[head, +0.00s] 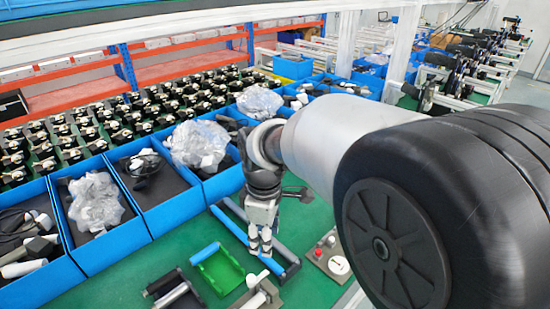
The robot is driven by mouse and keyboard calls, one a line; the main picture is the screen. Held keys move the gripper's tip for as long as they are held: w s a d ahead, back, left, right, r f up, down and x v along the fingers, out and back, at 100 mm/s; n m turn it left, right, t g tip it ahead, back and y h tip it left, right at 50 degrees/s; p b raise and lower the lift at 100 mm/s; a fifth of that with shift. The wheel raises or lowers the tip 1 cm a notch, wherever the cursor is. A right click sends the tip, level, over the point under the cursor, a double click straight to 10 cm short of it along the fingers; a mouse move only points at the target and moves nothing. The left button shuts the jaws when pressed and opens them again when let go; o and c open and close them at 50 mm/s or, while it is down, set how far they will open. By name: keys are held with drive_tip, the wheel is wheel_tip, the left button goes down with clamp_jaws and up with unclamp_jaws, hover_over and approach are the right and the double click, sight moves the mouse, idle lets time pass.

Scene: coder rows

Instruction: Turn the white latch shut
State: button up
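A small metal plate (322,257) lies on the green bench at the lower right of the head view. It carries a white round part (338,265), which may be the white latch, and small red knobs. Its turn position is too small to tell. My gripper (260,250) points down over the bench, left of this plate and apart from it. Its two fingers show a small gap with nothing visible between them. My arm covers the area to the right of the plate.
Blue bars (285,250) lie close beside my gripper. A green tray (219,271) and a grey roller part (176,292) are at the front. Blue bins (110,250) with plastic bags line the left and back. Another white-topped fitting (252,281) sits at the front edge.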

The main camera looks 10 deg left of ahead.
sight(252, 278)
drive_tip(key=a+f+b, duration=0.1)
drive_tip(key=f, duration=0.5)
drive_tip(key=a+f+n+b, duration=0.1)
drive_tip(key=a+f, duration=0.1)
drive_tip(key=f, duration=0.5)
drive_tip(key=a+f+n+b, duration=0.1)
drive_tip(key=f, duration=0.6)
drive_tip(key=shift+w+a+g, duration=0.15)
drive_tip(key=shift+w+g, duration=0.15)
drive_tip(key=shift+w, duration=0.05)
drive_tip(key=shift+c, duration=0.4)
clamp_jaws()
